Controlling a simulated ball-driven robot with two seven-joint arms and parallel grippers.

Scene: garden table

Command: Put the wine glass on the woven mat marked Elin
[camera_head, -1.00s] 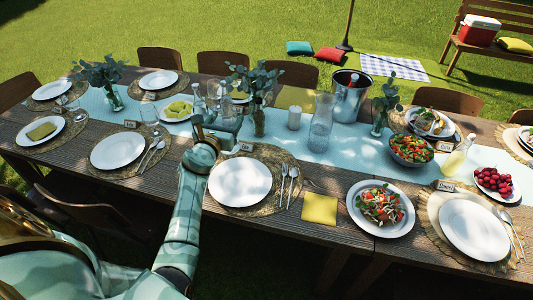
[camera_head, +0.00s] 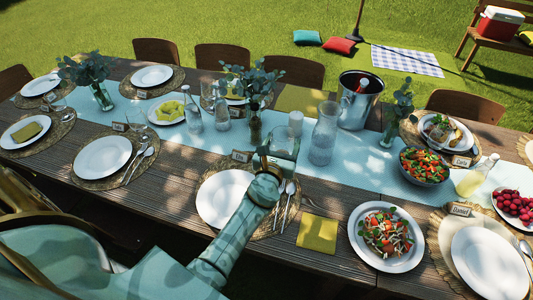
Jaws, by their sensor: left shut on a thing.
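My left gripper (camera_head: 268,163) is over the near middle place setting, beyond its white plate (camera_head: 222,196). It is shut on a clear glass (camera_head: 284,146), apparently the wine glass; its lower part and the grip are hard to make out. Under my left forearm lies the near middle woven mat (camera_head: 264,229), with the plate and cutlery on it. A small name card (camera_head: 241,156) stands at its far edge; its lettering is too small to read surely. My right gripper is not in view.
A yellow napkin (camera_head: 317,234) and a salad plate (camera_head: 386,262) lie to the right. The wood between mat and napkin is mostly clear.

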